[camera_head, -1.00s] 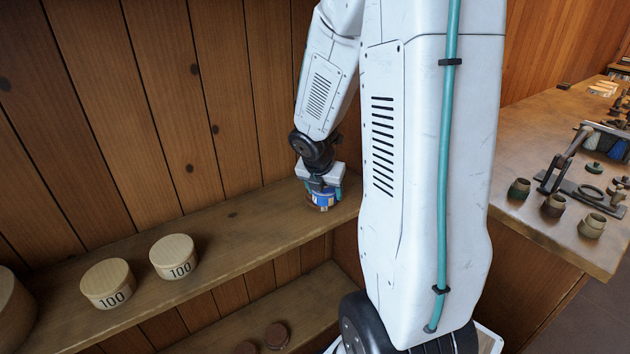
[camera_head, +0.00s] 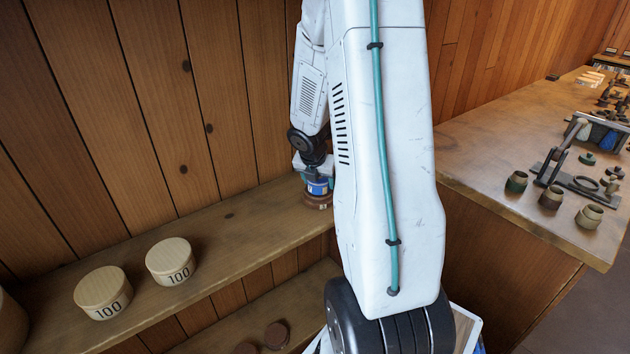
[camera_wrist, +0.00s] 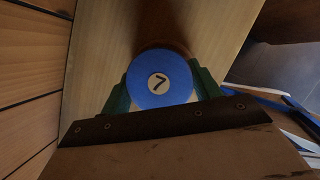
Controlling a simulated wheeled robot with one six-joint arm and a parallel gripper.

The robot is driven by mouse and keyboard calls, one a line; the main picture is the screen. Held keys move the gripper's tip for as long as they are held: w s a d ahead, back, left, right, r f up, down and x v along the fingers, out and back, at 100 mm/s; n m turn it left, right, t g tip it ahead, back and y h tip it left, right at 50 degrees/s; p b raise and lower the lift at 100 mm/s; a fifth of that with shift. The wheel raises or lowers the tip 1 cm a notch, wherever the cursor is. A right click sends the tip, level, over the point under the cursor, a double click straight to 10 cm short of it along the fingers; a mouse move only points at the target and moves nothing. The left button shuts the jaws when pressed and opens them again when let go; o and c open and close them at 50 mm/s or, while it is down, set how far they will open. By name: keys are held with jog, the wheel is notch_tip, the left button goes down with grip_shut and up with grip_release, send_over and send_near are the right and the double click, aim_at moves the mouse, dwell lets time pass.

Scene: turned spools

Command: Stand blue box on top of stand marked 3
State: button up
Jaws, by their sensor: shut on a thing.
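The blue box (camera_wrist: 158,84) is round, with a pale disc reading 7 on its top. In the wrist view it sits between the green fingers of my gripper (camera_wrist: 161,92), which is shut on it. In the head view the blue box (camera_head: 317,186) is at the right end of the upper shelf, partly covered by my gripper (camera_head: 316,177). A brown round stand (camera_head: 318,201) shows directly under it; I cannot tell whether they touch. No number on this stand can be read.
Two pale round boxes marked 100 (camera_head: 103,293) (camera_head: 172,262) stand on the upper shelf (camera_head: 235,225) to the left. Brown round pieces (camera_head: 276,335) lie on the lower shelf. A workbench (camera_head: 490,150) with small pots and tools is at right. The shelf between is clear.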

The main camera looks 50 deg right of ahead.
jog(key=shift+f, duration=0.15)
jog(key=o, duration=1)
jog(key=shift+a+r, duration=0.1)
jog(key=shift+r, duration=0.25)
jog(key=v, duration=1.1)
jog(key=s+a+r+m+y, duration=0.1)
jog(key=s+a+r+m, duration=0.1)
jog(key=a+r+m, duration=0.4)
jog(key=s+a+r+m, duration=0.2)
jog(key=a+m, duration=0.2)
jog(key=a, duration=0.5)
jog(key=s+a+r+m+y, duration=0.1)
jog(key=s+a+m, duration=0.3)
jog(key=a, duration=0.1)
jog(key=s+a+r+m+y, duration=0.1)
jog(key=s+a+m, duration=0.3)
jog(key=s+a, duration=0.1)
jog(key=s+a+r+m+y, duration=0.1)
jog(key=s+a+m, duration=0.3)
jog(key=s+a, duration=0.1)
jog(key=shift+r, duration=0.3)
